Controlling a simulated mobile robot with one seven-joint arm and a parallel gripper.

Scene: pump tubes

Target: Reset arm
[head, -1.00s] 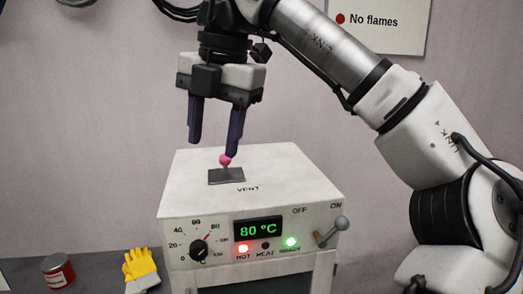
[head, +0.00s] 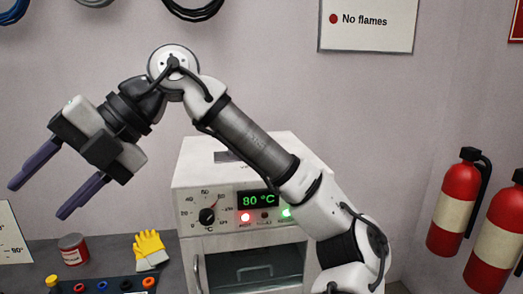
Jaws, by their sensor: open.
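My gripper (head: 38,202) is at the left of the head view, raised in the air and pointing down to the left. Its two dark purple fingers are spread apart with nothing between them. My arm reaches up from the lower right and crosses in front of the white oven (head: 205,180). The oven's display (head: 257,199) reads 80 °C, with a red and a green light lit below it. Its dial (head: 207,216) shows at the left of the panel.
A red can (head: 73,250) and yellow gloves (head: 149,248) stand on the dark counter. A dark rack with coloured caps (head: 102,287) is at the lower front. Two fire extinguishers (head: 454,205) are at the right. Free air surrounds my gripper.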

